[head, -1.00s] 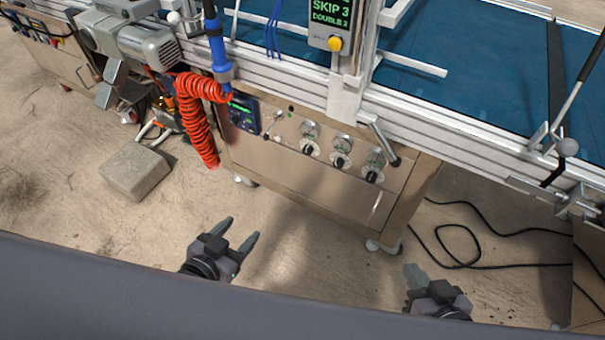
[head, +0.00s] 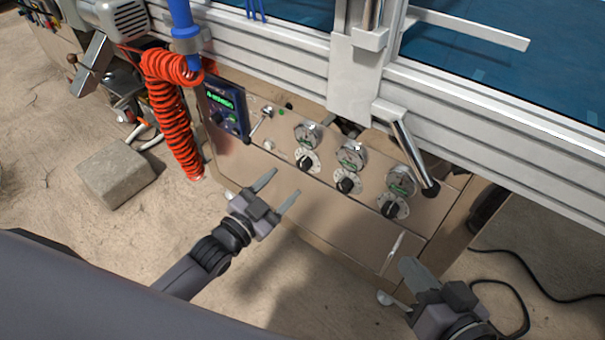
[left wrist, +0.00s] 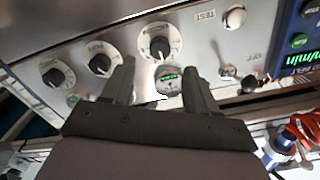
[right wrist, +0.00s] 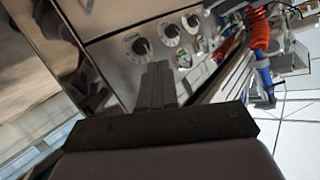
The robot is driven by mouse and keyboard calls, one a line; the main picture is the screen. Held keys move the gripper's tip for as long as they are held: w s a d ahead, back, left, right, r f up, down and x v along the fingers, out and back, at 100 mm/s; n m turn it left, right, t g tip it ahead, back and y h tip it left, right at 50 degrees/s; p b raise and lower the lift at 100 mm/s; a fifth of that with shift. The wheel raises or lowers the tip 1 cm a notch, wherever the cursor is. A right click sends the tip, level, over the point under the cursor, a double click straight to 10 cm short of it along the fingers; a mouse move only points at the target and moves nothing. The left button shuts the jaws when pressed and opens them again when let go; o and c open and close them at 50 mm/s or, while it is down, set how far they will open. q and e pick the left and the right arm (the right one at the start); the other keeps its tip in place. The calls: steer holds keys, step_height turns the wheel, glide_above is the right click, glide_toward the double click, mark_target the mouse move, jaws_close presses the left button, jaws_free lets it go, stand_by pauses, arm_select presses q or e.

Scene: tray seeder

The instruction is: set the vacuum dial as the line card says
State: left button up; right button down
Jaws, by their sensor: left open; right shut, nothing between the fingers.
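Three black dials on white scales sit in a row on the metal panel: the left dial (head: 305,161), the middle dial (head: 346,185) and the right dial (head: 391,208). A round gauge sits above each: left (head: 308,133), middle (head: 352,154), right (head: 401,179). I cannot read which dial is the vacuum one. My left gripper (head: 277,192) is open and empty, in front of the panel, below and left of the left dial. In the left wrist view that dial (left wrist: 155,44) shows between the fingers. My right gripper (head: 412,272) is shut and empty, below the right dial. The line card is not visible.
A blue control box (head: 226,110) with a green display is on the panel's left, beside a red coiled hose (head: 172,125). A metal lever (head: 407,150) hangs near the right gauge. A stone block (head: 117,172) lies on the floor. A black cable (head: 535,275) lies at the right.

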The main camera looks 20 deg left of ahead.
mark_target(301, 167)
arm_select(q)
steer(key=shift+b+x, duration=1.25)
steer(key=shift+x, duration=2.2)
arm_select(e)
steer(key=shift+s+d+f+n+t+h, duration=0.1)
steer(key=shift+d+n+t+h, duration=0.35)
steer(key=shift+d, duration=0.4)
arm_select(q)
steer(key=c, duration=1)
